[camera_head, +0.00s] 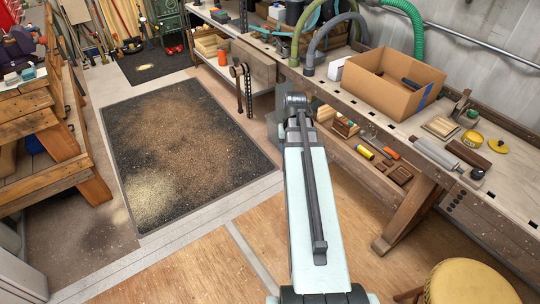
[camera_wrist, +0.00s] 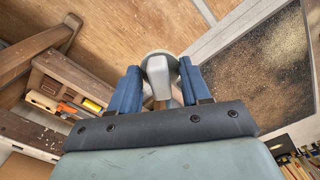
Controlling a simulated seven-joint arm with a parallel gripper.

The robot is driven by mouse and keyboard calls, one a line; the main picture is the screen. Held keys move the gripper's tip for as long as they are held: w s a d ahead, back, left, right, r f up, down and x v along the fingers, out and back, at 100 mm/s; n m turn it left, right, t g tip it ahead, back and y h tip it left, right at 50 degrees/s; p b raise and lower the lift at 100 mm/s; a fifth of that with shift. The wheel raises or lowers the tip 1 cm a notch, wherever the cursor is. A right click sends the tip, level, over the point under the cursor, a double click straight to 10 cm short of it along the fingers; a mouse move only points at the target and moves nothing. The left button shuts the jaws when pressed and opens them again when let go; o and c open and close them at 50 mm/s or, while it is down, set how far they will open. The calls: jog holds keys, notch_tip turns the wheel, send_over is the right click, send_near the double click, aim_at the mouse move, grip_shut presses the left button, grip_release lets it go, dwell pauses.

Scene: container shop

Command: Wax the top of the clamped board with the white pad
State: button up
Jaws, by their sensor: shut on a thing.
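My gripper (camera_wrist: 159,68) has its blue fingers shut on a pale grey-white block, the handle of the white pad (camera_wrist: 158,66). A round pale rim shows just beyond the block, above bare floor. In the head view my arm hides the gripper and the pad. On the right of the workbench, a dark brown board (camera_head: 468,154) lies beside a grey cylindrical piece (camera_head: 437,153); I cannot tell whether it is clamped. A lighter board (camera_head: 440,127) lies nearby. A yellow tin (camera_head: 471,138) stands behind the dark board, with a yellow lid (camera_head: 498,146) to its right.
A cardboard box (camera_head: 393,85) stands on the workbench left of the boards. Tools lie on the lower shelf, including an orange-handled one (camera_head: 390,153). A yellow-topped stool (camera_head: 470,283) stands at lower right. A dirty dark mat (camera_head: 185,145) covers the open floor at left.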

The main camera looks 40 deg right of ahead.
jog(key=s+d+r+m, duration=0.1)
jog(key=s+d, duration=0.3)
jog(key=d, duration=0.2)
jog(key=s+d+r+m, duration=0.1)
jog(key=s+d+m, duration=0.15)
jog(key=d, duration=0.45)
notch_tip(320, 180, up, 8)
jog(key=f, duration=0.1)
send_over(456, 164)
jog(key=n, duration=1)
jog(key=shift+w+f, duration=0.15)
jog(key=shift+f, duration=3)
jog(key=shift+w+d+f, duration=0.1)
jog(key=shift+w+f, duration=0.4)
jog(key=shift+w, duration=0.05)
jog(key=shift+w+f, duration=0.1)
jog(key=shift+w, duration=7.15)
jog(key=shift+s, duration=7.85)
notch_tip(456, 164, up, 8)
